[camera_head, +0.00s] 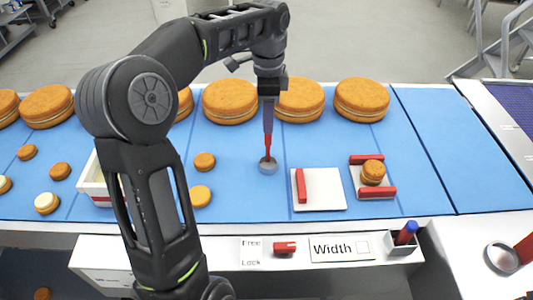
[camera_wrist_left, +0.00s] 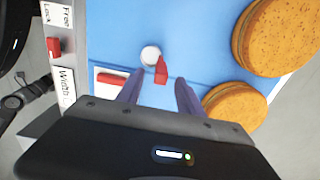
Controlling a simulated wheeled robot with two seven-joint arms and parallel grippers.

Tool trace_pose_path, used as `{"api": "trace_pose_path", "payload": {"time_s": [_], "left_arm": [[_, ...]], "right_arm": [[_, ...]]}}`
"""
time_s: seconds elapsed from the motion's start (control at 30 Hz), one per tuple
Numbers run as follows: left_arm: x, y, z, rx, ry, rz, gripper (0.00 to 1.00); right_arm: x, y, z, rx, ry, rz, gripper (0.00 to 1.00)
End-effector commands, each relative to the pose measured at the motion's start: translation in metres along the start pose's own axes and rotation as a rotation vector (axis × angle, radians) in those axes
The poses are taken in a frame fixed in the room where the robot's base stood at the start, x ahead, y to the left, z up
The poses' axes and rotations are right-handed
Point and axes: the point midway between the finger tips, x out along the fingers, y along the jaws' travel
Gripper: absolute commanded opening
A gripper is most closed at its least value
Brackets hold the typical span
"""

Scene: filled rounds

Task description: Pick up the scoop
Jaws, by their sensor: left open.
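The scoop has a red handle standing up from a round grey bowl (camera_head: 268,167) on the blue belt, in the middle of the head view. In the left wrist view its red handle (camera_wrist_left: 161,71) and pale bowl (camera_wrist_left: 151,55) show just past the fingertips. My left gripper (camera_head: 268,128) points down above the scoop with its purple fingers at the handle's upper end. In the left wrist view the left gripper (camera_wrist_left: 160,82) is open, its fingers on either side of the handle's line. I cannot tell whether they touch it. My right gripper is not in view.
Large filled rounds (camera_head: 362,100) stand along the far side. Small rounds (camera_head: 200,196) lie left of the scoop. A white plate with a red bar (camera_head: 327,193) and a red-railed holder with a round (camera_head: 376,192) are to the right. A white tray (camera_head: 90,185) is partly behind my arm.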

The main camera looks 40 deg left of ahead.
Motion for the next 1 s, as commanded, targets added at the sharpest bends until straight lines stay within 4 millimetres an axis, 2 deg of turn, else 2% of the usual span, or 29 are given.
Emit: {"api": "trace_pose_path", "payload": {"time_s": [0.03,0.17,0.57,0.83,1.0], "left_arm": [[0.008,0.000,0.000,0.000,-0.001,0.002,0.44],[0.020,0.000,0.000,-0.001,-0.001,0.002,0.44],[0.025,-0.001,0.000,0.000,0.000,0.001,0.44],[0.062,-0.002,0.001,0.001,-0.001,0.002,0.44],[0.071,-0.002,0.000,0.000,0.001,-0.001,0.44]], "right_arm": [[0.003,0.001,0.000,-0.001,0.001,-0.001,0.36],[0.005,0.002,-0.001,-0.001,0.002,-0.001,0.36],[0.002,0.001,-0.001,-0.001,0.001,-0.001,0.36],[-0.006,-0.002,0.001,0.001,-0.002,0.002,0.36],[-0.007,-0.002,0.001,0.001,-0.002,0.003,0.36]]}}
